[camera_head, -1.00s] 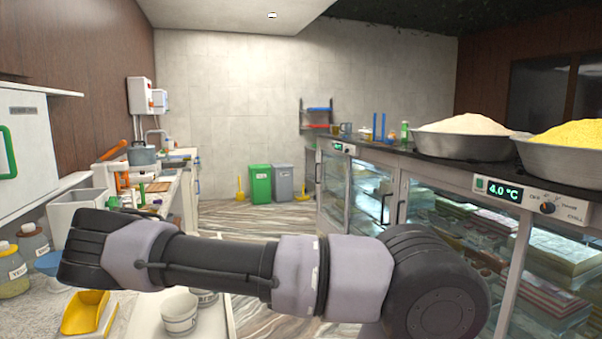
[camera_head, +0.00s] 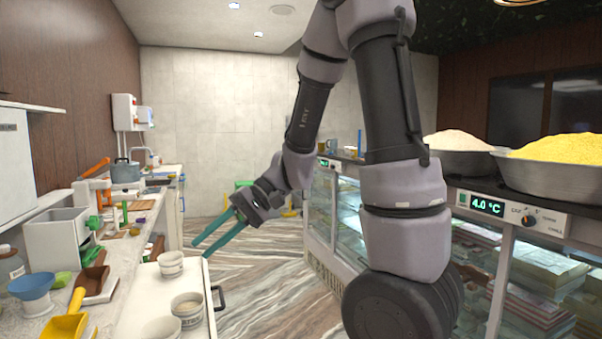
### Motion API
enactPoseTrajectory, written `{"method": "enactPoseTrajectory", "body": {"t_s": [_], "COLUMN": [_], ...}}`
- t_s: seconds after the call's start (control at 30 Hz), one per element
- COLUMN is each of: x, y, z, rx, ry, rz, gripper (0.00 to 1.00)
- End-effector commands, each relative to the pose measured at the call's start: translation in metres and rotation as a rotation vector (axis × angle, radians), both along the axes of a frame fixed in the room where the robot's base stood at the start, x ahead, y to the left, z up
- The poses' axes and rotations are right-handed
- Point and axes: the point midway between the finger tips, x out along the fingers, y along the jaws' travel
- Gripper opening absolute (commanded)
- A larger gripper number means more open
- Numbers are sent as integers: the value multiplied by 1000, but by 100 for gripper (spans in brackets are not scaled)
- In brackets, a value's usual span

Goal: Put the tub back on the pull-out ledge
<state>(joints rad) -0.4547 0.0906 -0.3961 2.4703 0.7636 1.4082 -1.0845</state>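The pull-out ledge (camera_head: 137,295) is a white board jutting from the left counter, with a dark handle on its right edge. Several white tubs stand on it: a far tub (camera_head: 171,265), a middle tub (camera_head: 188,309) with pale contents and lettering, and a near tub (camera_head: 160,329) cut off by the bottom edge. I cannot tell which one the task means. My gripper (camera_head: 201,249) has two teal fingers spread apart with nothing between them. In the picture its tips lie just above and right of the far tub.
A glass display case (camera_head: 478,245) with heaped basins stands at the right. Striped floor (camera_head: 270,290) is open between.

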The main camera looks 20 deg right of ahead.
Motion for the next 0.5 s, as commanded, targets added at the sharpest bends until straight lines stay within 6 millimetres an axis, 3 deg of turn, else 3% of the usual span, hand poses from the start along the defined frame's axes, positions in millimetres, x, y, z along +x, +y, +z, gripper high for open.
{"method": "enactPoseTrajectory", "body": {"t_s": [0.03,0.27,0.5], "x": [-7,-29,-36], "y": [-13,-76,-142], "z": [15,54,97], "rx": [-40,-313,-590], "ry": [-31,-184,-421], "rz": [-4,-108,-371], "gripper": [24,24,24]}}
